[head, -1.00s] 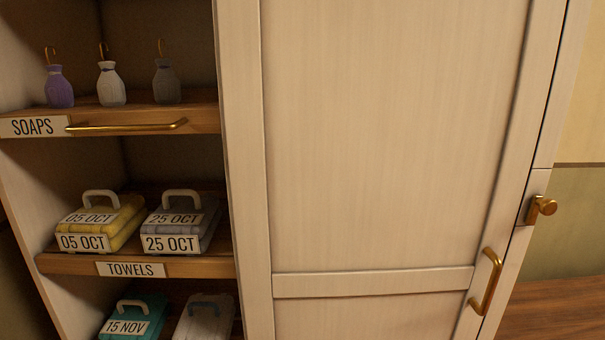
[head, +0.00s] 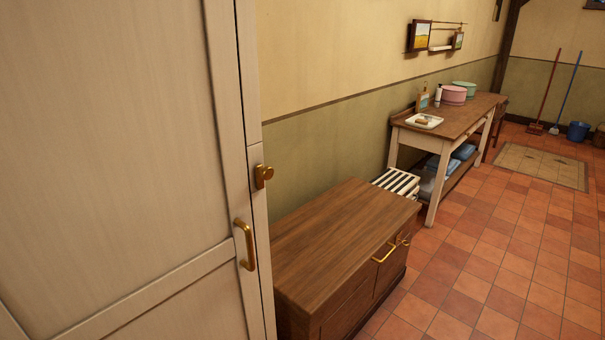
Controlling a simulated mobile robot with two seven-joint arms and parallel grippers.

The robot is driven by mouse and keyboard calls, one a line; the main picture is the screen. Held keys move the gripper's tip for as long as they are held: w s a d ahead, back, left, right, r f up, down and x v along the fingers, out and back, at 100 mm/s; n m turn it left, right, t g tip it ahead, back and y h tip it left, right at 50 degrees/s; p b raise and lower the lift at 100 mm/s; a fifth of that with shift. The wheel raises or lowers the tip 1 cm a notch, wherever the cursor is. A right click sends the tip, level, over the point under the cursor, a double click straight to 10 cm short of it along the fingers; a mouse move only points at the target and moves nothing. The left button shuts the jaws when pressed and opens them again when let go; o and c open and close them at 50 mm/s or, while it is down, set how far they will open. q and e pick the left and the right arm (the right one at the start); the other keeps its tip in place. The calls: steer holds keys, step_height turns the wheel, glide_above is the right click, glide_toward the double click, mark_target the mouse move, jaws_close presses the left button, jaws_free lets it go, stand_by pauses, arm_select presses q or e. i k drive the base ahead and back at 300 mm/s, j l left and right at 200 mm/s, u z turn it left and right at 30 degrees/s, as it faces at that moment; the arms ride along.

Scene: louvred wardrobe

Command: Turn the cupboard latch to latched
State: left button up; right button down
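The cupboard door (head: 125,130) is a cream panel that fills the left of the head view. It looks shut against its frame. The brass latch (head: 264,175) is a small knob on a plate on the frame strip, at the door's right edge. A brass pull handle (head: 245,245) sits on the door just below and left of the latch. I cannot tell from the knob's angle how the latch is set. Neither of my grippers shows in this view.
A low brown wooden cabinet (head: 345,240) with brass handles stands right beside the cupboard, below the latch.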

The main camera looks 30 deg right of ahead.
mark_target(267, 173)
steer(key=z, duration=0.8)
